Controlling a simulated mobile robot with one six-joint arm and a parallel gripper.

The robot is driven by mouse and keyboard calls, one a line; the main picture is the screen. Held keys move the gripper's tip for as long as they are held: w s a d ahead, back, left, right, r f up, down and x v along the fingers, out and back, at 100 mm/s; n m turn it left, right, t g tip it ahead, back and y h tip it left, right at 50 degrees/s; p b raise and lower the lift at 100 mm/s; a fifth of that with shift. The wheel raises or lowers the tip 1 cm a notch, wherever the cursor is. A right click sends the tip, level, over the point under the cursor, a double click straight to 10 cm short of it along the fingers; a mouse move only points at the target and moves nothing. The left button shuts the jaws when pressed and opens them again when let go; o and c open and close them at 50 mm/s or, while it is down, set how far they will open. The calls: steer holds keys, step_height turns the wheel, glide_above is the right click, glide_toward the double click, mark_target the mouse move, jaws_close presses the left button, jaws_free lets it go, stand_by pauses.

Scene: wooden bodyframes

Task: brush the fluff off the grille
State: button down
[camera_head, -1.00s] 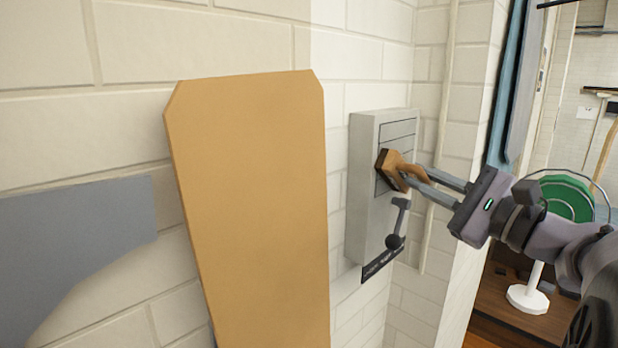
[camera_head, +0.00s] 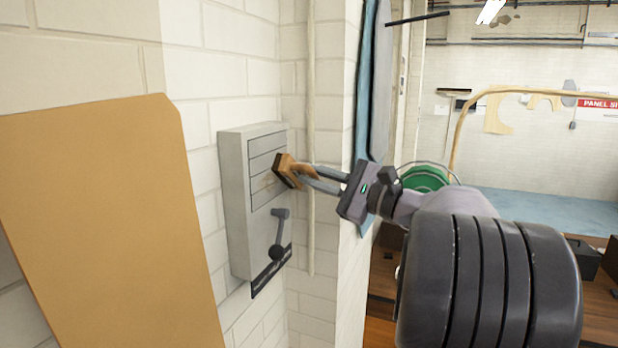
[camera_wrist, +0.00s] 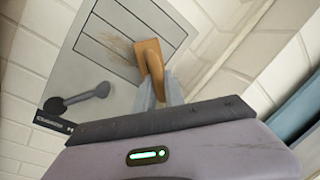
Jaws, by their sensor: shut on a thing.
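My gripper (camera_head: 312,178) is shut on the handle of a small wooden brush (camera_head: 289,170). The brush's dark bristle side faces the slatted grille (camera_head: 262,160) on the front of a grey wall box (camera_head: 238,200), at the grille's right part. I cannot tell whether the bristles touch it. In the wrist view the brush (camera_wrist: 149,60) stands in front of the grille (camera_wrist: 110,25). A faint brownish streak of fluff (camera_wrist: 122,48) shows on the grille left of the brush.
A grey lever (camera_head: 280,226) with a dark knob is on the box below the grille, above a dark label strip (camera_head: 270,272). A tan board (camera_head: 105,220) leans at left. A pipe (camera_head: 311,120) runs down the wall right of the box.

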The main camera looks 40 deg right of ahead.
steer(key=shift+w+d, duration=0.1)
steer(key=shift+d, duration=0.15)
steer(key=shift+f+b, duration=0.15)
steer(key=shift+b, duration=0.2)
steer(key=shift+s+a+b, duration=2.2)
steer(key=shift+a+b, duration=1.05)
steer(key=shift+a, duration=2.05)
steer(key=s+d+b, duration=0.2)
steer(key=s, duration=0.3)
steer(key=shift+s+d, duration=0.2)
steer(key=shift+d, duration=0.15)
steer(key=b+v, duration=0.1)
steer(key=v, duration=0.2)
steer(key=shift+d+r+b, duration=0.2)
steer(key=shift+r+b, duration=0.15)
